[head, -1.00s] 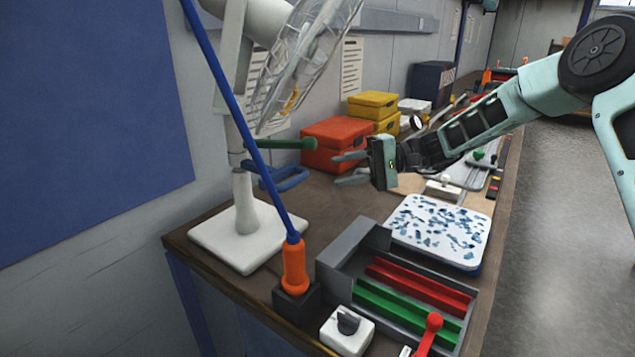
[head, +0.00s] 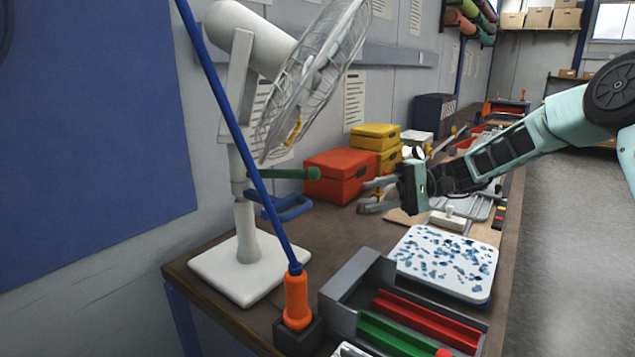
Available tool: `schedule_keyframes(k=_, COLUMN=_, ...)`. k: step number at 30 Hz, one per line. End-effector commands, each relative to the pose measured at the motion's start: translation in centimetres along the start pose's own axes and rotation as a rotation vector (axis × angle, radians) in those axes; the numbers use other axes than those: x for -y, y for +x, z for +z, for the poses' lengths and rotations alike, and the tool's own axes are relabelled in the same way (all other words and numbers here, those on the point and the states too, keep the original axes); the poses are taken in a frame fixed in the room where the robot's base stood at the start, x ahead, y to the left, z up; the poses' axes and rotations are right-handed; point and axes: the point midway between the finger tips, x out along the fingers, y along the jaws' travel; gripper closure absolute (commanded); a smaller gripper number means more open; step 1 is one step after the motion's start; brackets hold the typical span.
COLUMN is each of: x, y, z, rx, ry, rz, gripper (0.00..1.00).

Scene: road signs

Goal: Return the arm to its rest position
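My arm reaches in from the right edge in the head view. My gripper (head: 374,194) is over the workbench (head: 240,316), its two grey fingers pointing left. The fingers are apart with a gap between them, and nothing shows in the gap. The fingertips are close in front of the red-orange box (head: 338,174); I cannot tell whether they touch it.
A white fan (head: 243,250) stands at the bench's left, with a blue pole (head: 235,130) in an orange holder (head: 297,300) before it. Yellow boxes (head: 375,137) stand behind the gripper. A speckled white tray (head: 446,262) and a grey bin (head: 350,287) are in front.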

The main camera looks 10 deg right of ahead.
Motion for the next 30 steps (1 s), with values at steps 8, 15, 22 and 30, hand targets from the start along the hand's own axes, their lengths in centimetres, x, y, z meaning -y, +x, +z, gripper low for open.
schedule_keyframes(k=8, x=-1.9, y=10.8, z=11.3, rx=0.212, ry=-0.01, rz=0.44, gripper=0.64)
schedule_keyframes(k=15, x=-6.4, y=14.0, z=25.0, rx=0.333, ry=-0.201, rz=0.952, gripper=0.64)
schedule_keyframes(k=22, x=-9.6, y=11.5, z=33.2, rx=0.346, ry=-0.501, rz=1.257, gripper=0.64)
schedule_keyframes(k=30, x=-10.8, y=9.6, z=36.0, rx=0.333, ry=-0.676, rz=1.348, gripper=0.64)
